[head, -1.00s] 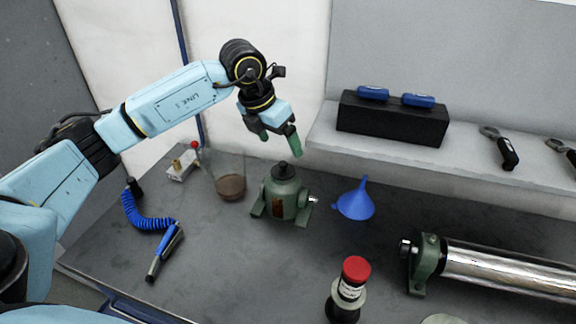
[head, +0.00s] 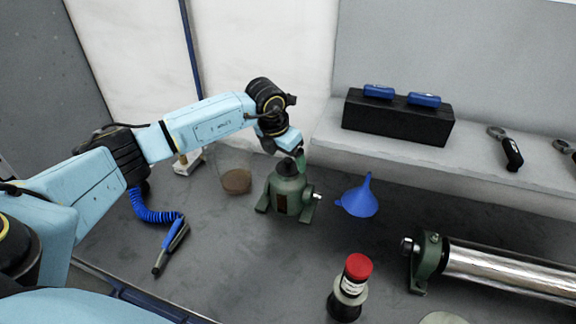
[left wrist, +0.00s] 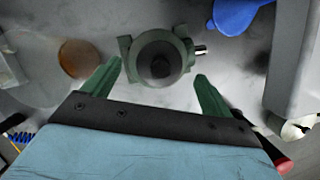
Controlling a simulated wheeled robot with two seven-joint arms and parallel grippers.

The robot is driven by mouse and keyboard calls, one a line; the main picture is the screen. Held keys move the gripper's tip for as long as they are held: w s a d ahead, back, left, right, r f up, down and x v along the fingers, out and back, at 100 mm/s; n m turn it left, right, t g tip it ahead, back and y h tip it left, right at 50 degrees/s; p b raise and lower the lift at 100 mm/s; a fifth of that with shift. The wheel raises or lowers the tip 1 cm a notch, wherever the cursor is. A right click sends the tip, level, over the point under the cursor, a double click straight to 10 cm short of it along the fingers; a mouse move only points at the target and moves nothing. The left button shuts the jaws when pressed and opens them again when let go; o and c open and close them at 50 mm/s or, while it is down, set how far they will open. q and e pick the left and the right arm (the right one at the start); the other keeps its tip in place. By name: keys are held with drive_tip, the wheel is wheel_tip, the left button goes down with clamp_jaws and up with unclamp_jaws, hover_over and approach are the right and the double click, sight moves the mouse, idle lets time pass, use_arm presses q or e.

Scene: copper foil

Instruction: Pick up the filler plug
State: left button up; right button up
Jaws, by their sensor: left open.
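The filler plug (head: 287,167) is the dark cap on top of a green, pot-like housing (head: 290,194) on the grey bench. From above, in the left wrist view, the plug (left wrist: 159,65) is a dark round knob in the middle of the housing (left wrist: 135,52). My left gripper (head: 288,157) is open and empty, just above the plug in the head view. In the left wrist view its two green fingers (left wrist: 158,82) are spread wide, and the plug lies between and slightly beyond their tips. The fingers partly hide the plug in the head view. My right gripper is not in view.
A blue funnel (head: 360,198) stands right of the housing, and a clear beaker with brown liquid (head: 236,181) stands left. A raised ledge (head: 470,160) lies behind.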

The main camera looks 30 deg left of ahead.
sight(287, 167)
use_arm(q)
drive_tip(key=shift+x, duration=1.15)
drive_tip(key=c, duration=1.2)
drive_tip(key=shift+o, duration=0.2)
drive_tip(key=shift+r, duration=0.1)
